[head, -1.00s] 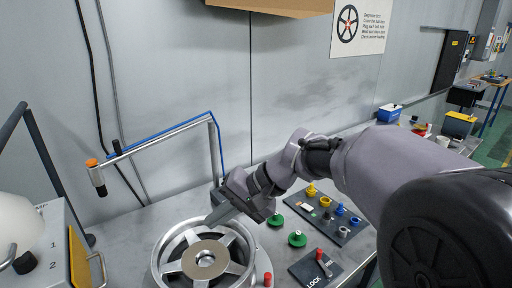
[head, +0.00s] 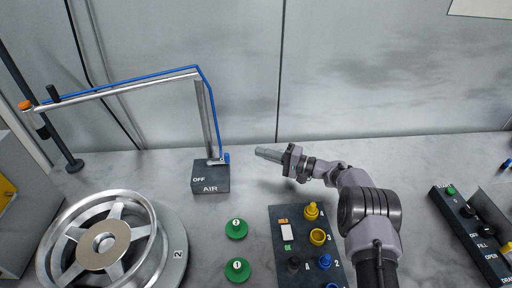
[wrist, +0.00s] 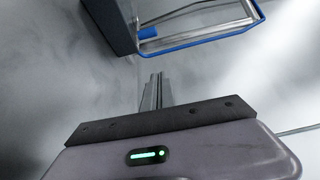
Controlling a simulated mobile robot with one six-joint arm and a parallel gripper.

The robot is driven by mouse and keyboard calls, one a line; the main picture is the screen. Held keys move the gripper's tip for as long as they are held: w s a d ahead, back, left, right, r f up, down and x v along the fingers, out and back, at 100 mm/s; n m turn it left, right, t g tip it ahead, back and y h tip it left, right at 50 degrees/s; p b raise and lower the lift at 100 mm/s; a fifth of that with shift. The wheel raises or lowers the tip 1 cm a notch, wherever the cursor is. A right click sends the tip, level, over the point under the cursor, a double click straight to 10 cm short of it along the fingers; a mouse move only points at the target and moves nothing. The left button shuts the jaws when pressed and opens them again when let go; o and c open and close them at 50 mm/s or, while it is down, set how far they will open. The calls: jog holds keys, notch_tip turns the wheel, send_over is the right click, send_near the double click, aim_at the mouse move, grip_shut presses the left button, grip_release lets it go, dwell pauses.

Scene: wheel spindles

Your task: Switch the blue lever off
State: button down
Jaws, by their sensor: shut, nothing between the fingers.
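The blue lever (head: 226,158) sits on top of a dark box labelled AIR (head: 210,180), at the foot of an upright metal pipe. Its blue tip points to the right, away from the OFF mark on the box's left side. My gripper (head: 262,152) is shut and empty, to the right of the lever with a gap between them, pointing left at it. In the wrist view the shut fingers (wrist: 153,88) are in the middle, below the blue tip (wrist: 148,32) and the dark box (wrist: 108,22); they look apart from both.
A spoked wheel (head: 72,212) lies at the left. Two green knobs (head: 237,229) stand in front of the box. A dark board (head: 283,222) holds several coloured parts. A blue hose (head: 212,95) follows the pipe. The wall is close behind.

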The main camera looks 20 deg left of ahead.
jog(key=shift+s+a, duration=0.25)
jog(key=shift+a, duration=0.05)
jog(key=a+b, duration=0.1)
jog(key=a, duration=0.2)
jog(key=a+b, duration=0.1)
jog(key=a, duration=0.2)
jog(key=a+b, duration=0.1)
jog(key=a, duration=0.2)
jog(key=shift+f+b, duration=0.3)
jog(key=shift+s+d+r, duration=0.15)
jog(key=shift+s+r, duration=0.05)
jog(key=shift+s, duration=0.55)
jog(key=shift+s+d+r, duration=0.1)
jog(key=shift+s+r, duration=0.05)
jog(key=shift+s, duration=0.6)
jog(key=shift+s+d, duration=0.15)
jog(key=shift+s, duration=0.2)
